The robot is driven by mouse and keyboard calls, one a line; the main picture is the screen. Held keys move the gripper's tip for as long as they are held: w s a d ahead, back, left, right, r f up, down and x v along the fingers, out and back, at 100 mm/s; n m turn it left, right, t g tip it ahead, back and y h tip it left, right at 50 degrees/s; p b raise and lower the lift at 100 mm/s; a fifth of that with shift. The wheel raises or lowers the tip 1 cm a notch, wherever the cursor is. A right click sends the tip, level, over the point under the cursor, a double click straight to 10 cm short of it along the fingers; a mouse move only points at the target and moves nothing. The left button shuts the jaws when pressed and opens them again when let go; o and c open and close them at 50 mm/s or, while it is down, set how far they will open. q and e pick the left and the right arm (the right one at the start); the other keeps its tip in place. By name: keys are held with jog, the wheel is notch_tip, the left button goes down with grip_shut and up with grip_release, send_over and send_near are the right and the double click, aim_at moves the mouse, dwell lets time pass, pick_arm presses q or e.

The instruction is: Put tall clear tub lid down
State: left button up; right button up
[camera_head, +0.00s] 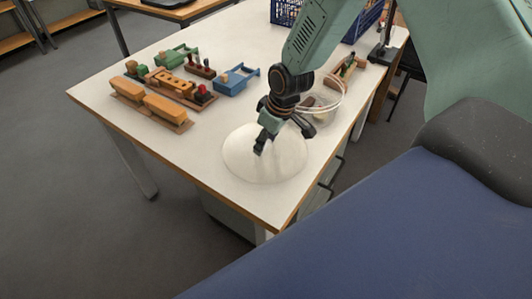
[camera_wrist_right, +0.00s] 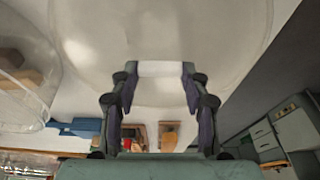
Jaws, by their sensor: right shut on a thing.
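The tall clear tub's lid (camera_head: 245,160) is a round, whitish, see-through disc over the near right part of the table; in the right wrist view it fills the top middle (camera_wrist_right: 160,30). My right gripper (camera_head: 268,143) is shut on the lid, and its two fingers (camera_wrist_right: 160,88) sit at the lid's near side in the wrist view. I cannot tell whether the lid touches the table. The clear tub (camera_head: 327,104) stands behind and right of the gripper, partly hidden by it; it also shows at the left of the wrist view (camera_wrist_right: 38,95). My left gripper is not in view.
A blue crate (camera_head: 286,12) is at the back. The table's near left area is clear; its front edge is close to the lid.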

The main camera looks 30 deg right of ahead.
aim_at(265, 149)
jog(key=f, duration=0.1)
jog(key=f+b, duration=0.1)
jog(key=a+f+b, duration=0.1)
jog(key=shift+s, duration=0.25)
jog(key=shift+w+d+f, duration=0.2)
jog(key=shift+d, duration=0.1)
jog(key=o, duration=0.9)
jog(key=shift+s+a+r, duration=0.15)
jog(key=shift+a+r, duration=0.05)
jog(key=shift+o, duration=0.2)
jog(key=shift+d+f, duration=0.15)
jog(key=p+v, duration=0.6)
jog(key=p, duration=0.1)
jog(key=shift+r, duration=0.3)
jog(key=p+v, duration=0.3)
jog(key=p, duration=0.1)
jog(key=shift+r, duration=0.1)
jog(key=shift+p+v, duration=0.45)
jog(key=shift+v, duration=0.7)
